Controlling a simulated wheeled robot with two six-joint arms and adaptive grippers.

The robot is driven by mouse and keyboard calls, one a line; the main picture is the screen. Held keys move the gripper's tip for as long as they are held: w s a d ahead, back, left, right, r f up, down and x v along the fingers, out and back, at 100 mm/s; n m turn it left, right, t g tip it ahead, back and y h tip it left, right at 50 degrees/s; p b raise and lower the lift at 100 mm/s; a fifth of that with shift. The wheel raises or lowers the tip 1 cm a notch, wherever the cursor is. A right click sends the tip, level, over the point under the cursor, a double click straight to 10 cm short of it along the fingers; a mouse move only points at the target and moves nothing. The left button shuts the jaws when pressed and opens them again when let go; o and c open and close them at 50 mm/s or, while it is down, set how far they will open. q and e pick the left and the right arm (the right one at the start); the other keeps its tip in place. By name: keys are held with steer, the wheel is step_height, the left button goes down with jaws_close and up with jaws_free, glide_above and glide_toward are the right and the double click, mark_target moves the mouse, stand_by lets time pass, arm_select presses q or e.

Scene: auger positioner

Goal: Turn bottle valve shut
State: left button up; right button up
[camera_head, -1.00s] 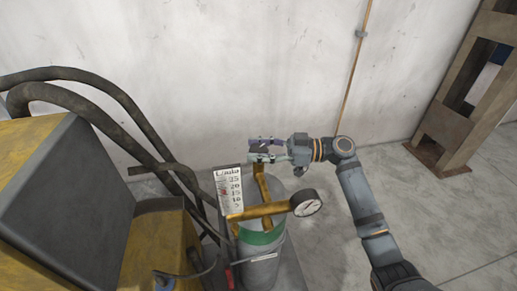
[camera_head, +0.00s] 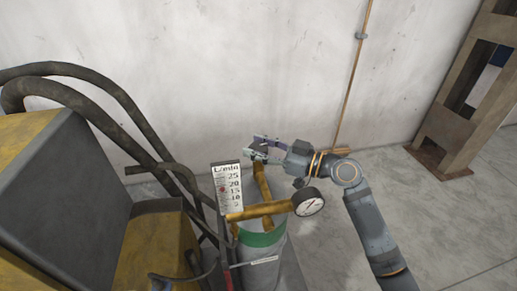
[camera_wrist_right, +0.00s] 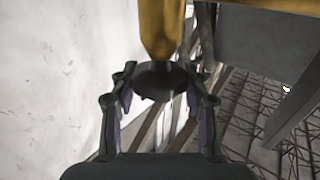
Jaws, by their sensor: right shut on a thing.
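The gas bottle (camera_head: 262,258), grey with a green band, stands upright beside the yellow machine. A brass valve (camera_head: 262,182) rises from its top and also shows in the right wrist view (camera_wrist_right: 161,25). In that wrist view the dark round valve knob (camera_wrist_right: 160,82) sits at the end of the brass stem, between my right gripper's fingers. My right gripper (camera_head: 257,148) is shut on this knob, reaching in from the right. The head view shows the knob poorly because the fingers cover most of it. My left gripper is in neither current view.
A white flow scale (camera_head: 229,188) and a round gauge (camera_head: 308,202) stand close below the gripper. The yellow and black machine (camera_head: 150,250) and thick dark hoses (camera_head: 85,105) fill the left.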

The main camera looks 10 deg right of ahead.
mark_target(259, 145)
steer(key=shift+m+t+h, duration=0.5)
steer(key=shift+t, duration=0.1)
steer(key=o, duration=1.2)
steer(key=shift+c, duration=0.2)
step_height(259, 145, up, 10)
